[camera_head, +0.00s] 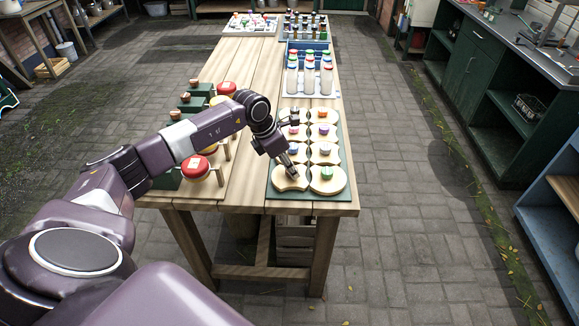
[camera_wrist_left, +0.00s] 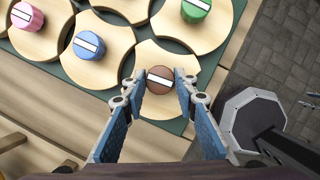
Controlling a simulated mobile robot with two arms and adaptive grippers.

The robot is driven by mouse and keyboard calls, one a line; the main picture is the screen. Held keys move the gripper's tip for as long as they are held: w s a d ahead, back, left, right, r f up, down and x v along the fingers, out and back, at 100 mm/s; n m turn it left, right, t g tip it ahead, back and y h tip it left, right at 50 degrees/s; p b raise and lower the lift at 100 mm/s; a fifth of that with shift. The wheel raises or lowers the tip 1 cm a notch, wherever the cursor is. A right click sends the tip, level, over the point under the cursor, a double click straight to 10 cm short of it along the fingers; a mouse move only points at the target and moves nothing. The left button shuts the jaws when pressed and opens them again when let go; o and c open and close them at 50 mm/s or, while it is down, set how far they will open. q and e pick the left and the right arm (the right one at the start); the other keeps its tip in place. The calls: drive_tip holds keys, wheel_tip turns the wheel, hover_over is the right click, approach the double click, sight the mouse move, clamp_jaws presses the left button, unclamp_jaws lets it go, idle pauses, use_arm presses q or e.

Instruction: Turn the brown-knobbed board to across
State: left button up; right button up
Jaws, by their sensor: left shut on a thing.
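The brown-knobbed board is a round wooden disc (camera_head: 284,185) with scalloped sides, at the near left corner of a dark green tray (camera_head: 309,196). Its brown knob (camera_wrist_left: 160,79) carries a white bar, which lies nearly sideways with a slight tilt in the left wrist view. My left gripper (camera_head: 291,173) reaches down over this board. In the left wrist view its two blue fingers stand on either side of the knob and are shut on it. In the head view the gripper hides the knob. My right gripper is not in view.
A green-knobbed board (camera_head: 327,187) sits close on the right, and a blue-knobbed one (camera_wrist_left: 90,45) also adjoins. Several other boards fill the tray. Red-lidded churns (camera_head: 196,168) stand left, under my arm. Bottles (camera_head: 309,76) stand behind. The table's front edge (camera_head: 250,206) is near.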

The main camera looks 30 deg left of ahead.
use_arm(q)
drive_tip(key=n+y, duration=0.1)
drive_tip(key=n, duration=0.2)
drive_tip(key=shift+d+t, duration=0.1)
drive_tip(key=shift+t, duration=0.2)
drive_tip(key=n+b, duration=0.1)
drive_tip(key=n, duration=0.1)
drive_tip(key=n+y+b, duration=0.1)
drive_tip(key=shift+d+n+y, duration=0.15)
drive_tip(key=shift+n+y, duration=0.15)
drive_tip(key=shift+n, duration=0.1)
drive_tip(key=n+y+b, duration=0.1)
drive_tip(key=n+b, duration=0.1)
drive_tip(key=n+y+b, duration=0.1)
drive_tip(key=n, duration=0.2)
drive_tip(key=shift+w+d+b, duration=0.1)
drive_tip(key=shift+b, duration=0.25)
drive_tip(key=n+b, duration=0.1)
drive_tip(key=n, duration=0.1)
drive_tip(key=n+g+y+b, duration=0.1)
drive_tip(key=n, duration=0.1)
drive_tip(key=shift+n+g, duration=0.3)
drive_tip(key=shift+n, duration=0.1)
drive_tip(key=shift+r, duration=0.1)
drive_tip(key=o, duration=1.1)
drive_tip(key=shift+o, duration=0.2)
drive_tip(key=shift+d, duration=0.1)
drive_tip(key=v, duration=1.2)
